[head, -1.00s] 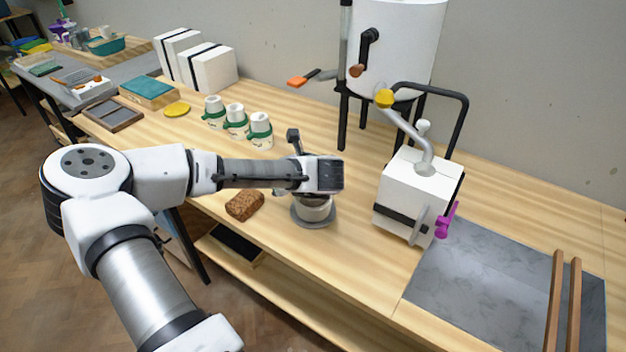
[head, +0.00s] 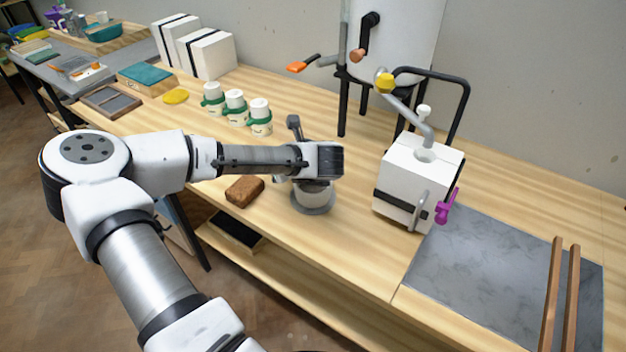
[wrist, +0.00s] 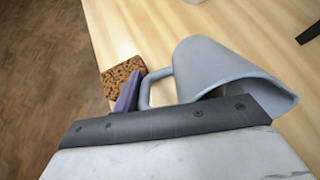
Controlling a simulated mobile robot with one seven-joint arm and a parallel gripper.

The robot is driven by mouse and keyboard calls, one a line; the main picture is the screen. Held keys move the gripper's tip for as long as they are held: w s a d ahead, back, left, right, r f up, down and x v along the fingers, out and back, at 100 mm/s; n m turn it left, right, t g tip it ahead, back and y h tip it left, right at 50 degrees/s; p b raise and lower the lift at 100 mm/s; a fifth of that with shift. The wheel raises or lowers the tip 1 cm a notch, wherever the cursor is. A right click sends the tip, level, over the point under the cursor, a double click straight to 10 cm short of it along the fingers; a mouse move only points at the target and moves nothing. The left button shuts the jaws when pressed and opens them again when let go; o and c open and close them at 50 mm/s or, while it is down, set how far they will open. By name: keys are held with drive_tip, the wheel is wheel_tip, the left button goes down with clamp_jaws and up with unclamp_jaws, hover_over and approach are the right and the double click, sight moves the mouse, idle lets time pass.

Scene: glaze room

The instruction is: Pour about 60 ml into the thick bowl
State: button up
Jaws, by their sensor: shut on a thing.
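A grey-blue jug (wrist: 215,65) fills the middle of the wrist view, with its handle to the left and its wide mouth towards the lower right. My gripper (wrist: 140,93) is shut on the jug's handle; one purple-grey finger shows beside it. I cannot see the liquid, a stream, or whether this bowl is the thick one.
A brown sponge-like block (head: 244,191) lies left of the disc, near the table's front edge. Several white cups with green bands (head: 236,108) stand behind. A white box-shaped device (head: 415,180) stands to the right, beside a grey slab (head: 490,270). A large white drum (head: 400,40) stands at the back.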

drive_tip(key=g+p, duration=0.1)
drive_tip(key=p, duration=0.3)
drive_tip(key=shift+r+h, duration=0.4)
drive_tip(key=shift+f+g+p, duration=0.25)
drive_tip(key=shift+g+p, duration=0.05)
drive_tip(key=shift+p, duration=0.15)
drive_tip(key=shift+r+h+p, duration=0.2)
drive_tip(key=shift+h+p, duration=0.1)
drive_tip(key=shift+p, duration=0.3)
idle(0.8)
drive_tip(key=shift+w+a+f+g+h+p, duration=0.1)
drive_tip(key=shift+w+a+g+h+p, duration=0.4)
drive_tip(key=shift+g+h+p, duration=0.4)
drive_tip(key=shift+w+a+f+g+h, duration=0.2)
drive_tip(key=shift+w+f+g+h, duration=0.1)
drive_tip(key=shift+f+g, duration=0.25)
drive_tip(key=shift+w+a+f+g+h, duration=0.15)
drive_tip(key=shift+w+f+g+h, duration=0.2)
drive_tip(key=shift+g, duration=0.2)
drive_tip(key=shift+w+a+f+g+h, duration=0.2)
drive_tip(key=shift+w+a+g+h, duration=0.1)
drive_tip(key=shift+g+h, duration=0.3)
drive_tip(key=shift+w+a+f+g+h, duration=0.15)
drive_tip(key=shift+w+a+g+h, duration=0.1)
drive_tip(key=shift+g+h, duration=0.35)
